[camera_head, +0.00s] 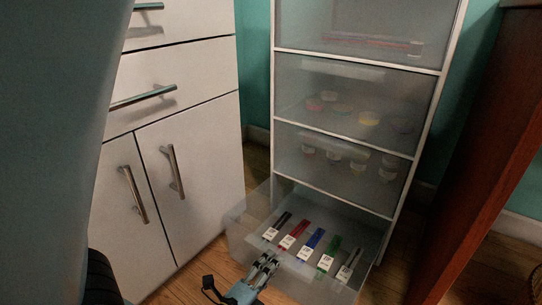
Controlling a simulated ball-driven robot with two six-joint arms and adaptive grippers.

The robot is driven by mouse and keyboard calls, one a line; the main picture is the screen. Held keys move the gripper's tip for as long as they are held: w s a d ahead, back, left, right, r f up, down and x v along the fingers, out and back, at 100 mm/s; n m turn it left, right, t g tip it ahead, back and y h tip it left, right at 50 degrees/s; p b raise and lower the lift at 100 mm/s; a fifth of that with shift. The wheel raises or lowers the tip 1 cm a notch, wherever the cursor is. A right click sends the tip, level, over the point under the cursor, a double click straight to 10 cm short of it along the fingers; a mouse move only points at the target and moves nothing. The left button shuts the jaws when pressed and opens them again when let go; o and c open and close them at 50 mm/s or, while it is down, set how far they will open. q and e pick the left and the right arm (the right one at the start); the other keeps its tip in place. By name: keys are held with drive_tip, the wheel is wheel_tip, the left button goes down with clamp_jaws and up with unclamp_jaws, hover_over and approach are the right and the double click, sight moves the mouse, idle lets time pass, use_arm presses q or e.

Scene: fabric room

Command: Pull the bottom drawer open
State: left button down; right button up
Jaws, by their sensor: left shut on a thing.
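The bottom drawer (241,232) is a translucent plastic bin at the foot of a white-framed drawer unit (344,119). It stands well out from the frame, so its inside shows from above. Several small packets with coloured strips, dark, red, blue, green and grey, lie in a row in it. My left gripper (266,266) is at the drawer's front side, low in the picture, shut on the drawer's front. The exact contact is hard to make out. My right gripper is not in view.
The upper translucent drawers are shut; tubs (369,119) show through them. A white cabinet (177,154) with metal bar handles stands at the left. A reddish wooden piece of furniture (482,153) stands at the right. Some wood floor (193,284) is bare left of the drawer.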

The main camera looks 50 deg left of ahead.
use_arm(q)
drive_tip(key=shift+s+f, duration=0.3)
drive_tip(key=shift+s, duration=0.1)
drive_tip(key=c, duration=1.2)
unclamp_jaws()
drive_tip(key=shift+w+r, duration=0.1)
drive_tip(key=shift+r, duration=0.1)
